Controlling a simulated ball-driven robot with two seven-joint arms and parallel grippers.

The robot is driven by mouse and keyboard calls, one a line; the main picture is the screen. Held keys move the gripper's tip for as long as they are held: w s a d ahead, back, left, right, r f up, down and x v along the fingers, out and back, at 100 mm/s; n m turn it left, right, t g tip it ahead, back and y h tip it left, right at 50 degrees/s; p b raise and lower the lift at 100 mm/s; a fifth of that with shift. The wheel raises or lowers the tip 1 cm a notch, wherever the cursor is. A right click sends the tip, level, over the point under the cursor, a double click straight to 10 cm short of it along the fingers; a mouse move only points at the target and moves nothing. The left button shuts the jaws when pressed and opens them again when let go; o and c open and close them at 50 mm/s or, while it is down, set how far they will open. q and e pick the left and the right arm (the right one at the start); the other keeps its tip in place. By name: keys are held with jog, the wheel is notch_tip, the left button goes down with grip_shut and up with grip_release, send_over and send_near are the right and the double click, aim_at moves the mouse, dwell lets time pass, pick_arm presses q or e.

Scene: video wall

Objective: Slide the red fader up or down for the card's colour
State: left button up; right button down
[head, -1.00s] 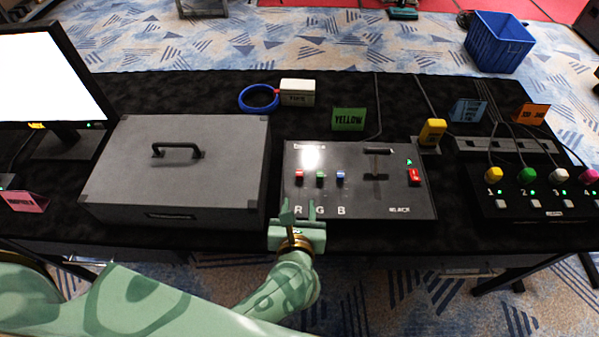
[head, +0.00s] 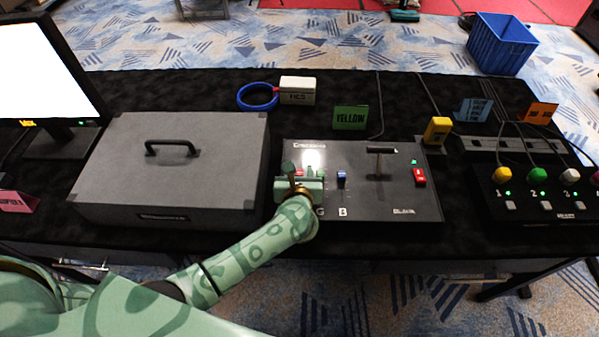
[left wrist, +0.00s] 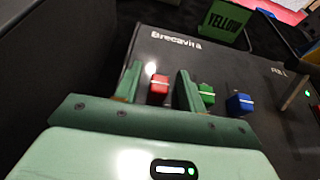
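The dark fader panel (head: 390,200) lies on the table with red, green and blue faders. The red fader (left wrist: 158,84) shows between the two fingers of my left gripper (left wrist: 160,70), with gaps on both sides. In the head view my left gripper (head: 299,178) covers most of the panel's left end and largely hides the red fader. The gripper is open. The green fader (left wrist: 206,95) is just right of the right finger, and the blue fader (left wrist: 239,104) is farther right. A green card (head: 350,118) reading YELLOW stands behind the panel. My right gripper is not in view.
A grey case (head: 180,165) with a handle stands close to the panel's left. A T-handled lever (head: 381,160) and a red switch (head: 419,176) are on the panel's right. A button box (head: 540,190) with cables stands farther right.

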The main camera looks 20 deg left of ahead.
aim_at(300, 167)
pick_arm(q)
grip_shut()
jog(key=shift+w+a+f+b, duration=0.15)
jog(key=shift+w+b, duration=0.1)
jog(key=shift+w, duration=0.3)
jog(key=shift+w+a+r+b, duration=0.1)
jog(key=shift+w+a+b, duration=0.15)
jog(key=shift+w, duration=0.3)
jog(key=shift+w+a+f+b, duration=0.1)
jog(key=shift+w+b, duration=0.15)
jog(key=shift+w, duration=0.3)
jog(key=shift+r, duration=0.25)
jog(key=shift+c, duration=0.3)
grip_release()
jog(key=shift+o, duration=0.3)
jog(key=shift+w+f, duration=0.1)
